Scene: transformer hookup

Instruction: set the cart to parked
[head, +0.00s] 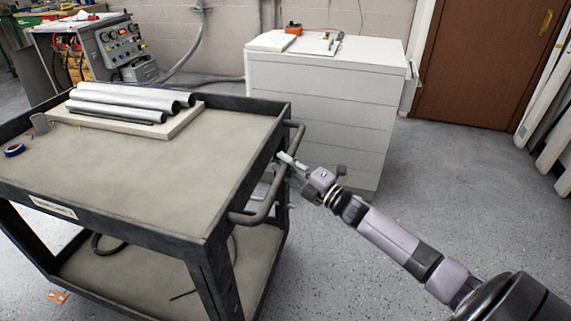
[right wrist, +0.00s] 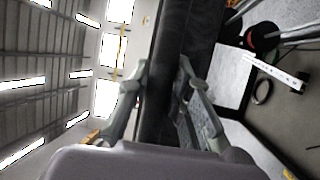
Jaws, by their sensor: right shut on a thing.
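The cart (head: 150,165) is a dark-framed, two-shelf utility cart with grey-beige decks, filling the left of the head view. Its dark tubular handle (head: 266,207) runs along the right end. My right gripper (head: 284,168) reaches in from the lower right and is shut on the handle, partly hiding the grip. In the right wrist view the dark handle bar (right wrist: 166,85) stands between the two fingers of the right gripper (right wrist: 163,70). My left gripper is not in view. No parking mark or cart brake can be made out.
Metal pipes (head: 130,100) lie on a pale board on the cart's top, with blue tape (head: 14,150) nearby. A white drawer cabinet (head: 320,110) stands close behind the handle. A test-equipment cabinet (head: 120,40) is at back left. Open floor (head: 440,190) lies to the right, before a brown door (head: 480,60).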

